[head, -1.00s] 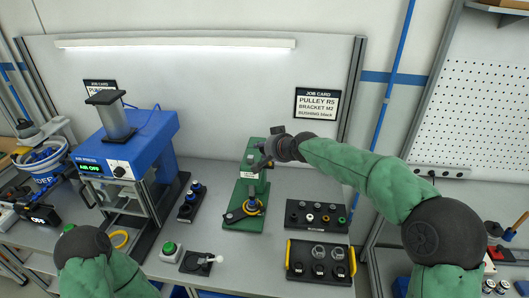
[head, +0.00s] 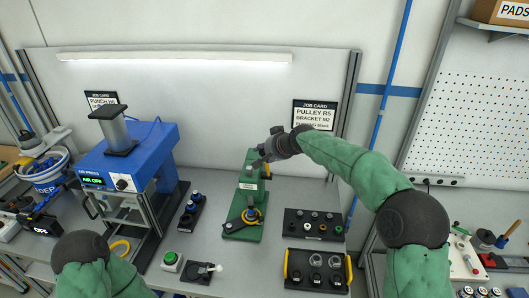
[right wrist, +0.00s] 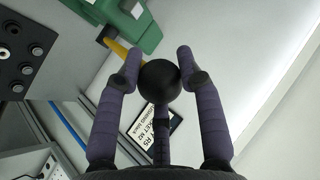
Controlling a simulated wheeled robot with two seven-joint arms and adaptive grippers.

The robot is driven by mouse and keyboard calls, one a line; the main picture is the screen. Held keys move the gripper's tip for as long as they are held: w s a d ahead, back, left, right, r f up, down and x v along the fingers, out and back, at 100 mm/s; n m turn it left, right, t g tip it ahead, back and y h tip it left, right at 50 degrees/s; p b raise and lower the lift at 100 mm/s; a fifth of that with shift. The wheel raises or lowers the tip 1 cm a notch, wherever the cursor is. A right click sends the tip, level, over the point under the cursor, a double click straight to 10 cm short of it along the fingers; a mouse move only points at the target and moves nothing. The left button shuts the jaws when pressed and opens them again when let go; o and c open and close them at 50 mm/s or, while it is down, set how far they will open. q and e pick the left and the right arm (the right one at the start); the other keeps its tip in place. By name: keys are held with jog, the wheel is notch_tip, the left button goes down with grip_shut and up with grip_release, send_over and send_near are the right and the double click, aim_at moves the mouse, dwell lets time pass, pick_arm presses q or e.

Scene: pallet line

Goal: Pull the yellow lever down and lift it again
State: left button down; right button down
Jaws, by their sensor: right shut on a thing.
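The green lever press (head: 242,222) stands at the middle of the bench. Its yellow lever (head: 267,171) shows only as a small strip beside the press column in the head view, mostly behind my right gripper (head: 265,157). In the right wrist view the yellow lever (right wrist: 118,48) ends in a black ball knob (right wrist: 160,83). The fingers of my right gripper (right wrist: 158,62) are shut around this knob. My left gripper is out of view; only my left arm shows at the bottom left.
A blue air press (head: 150,150) stands to the left. Two dark trays of small parts, a back one (head: 290,232) and a front one (head: 292,283), lie to the right. A green button box (head: 172,262) is at the front. Job card (head: 315,115) hangs behind.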

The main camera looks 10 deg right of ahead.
jog(key=shift+w+d+r, duration=0.1)
jog(key=shift+d+r, duration=0.05)
jog(key=shift+r, duration=0.25)
jog(key=c, duration=0.8)
grip_release()
jog(key=shift+w, duration=0.1)
jog(key=shift+w+f, duration=0.1)
jog(key=shift+f, duration=0.1)
jog(key=v, duration=1.2)
jog(key=shift+f, duration=0.15)
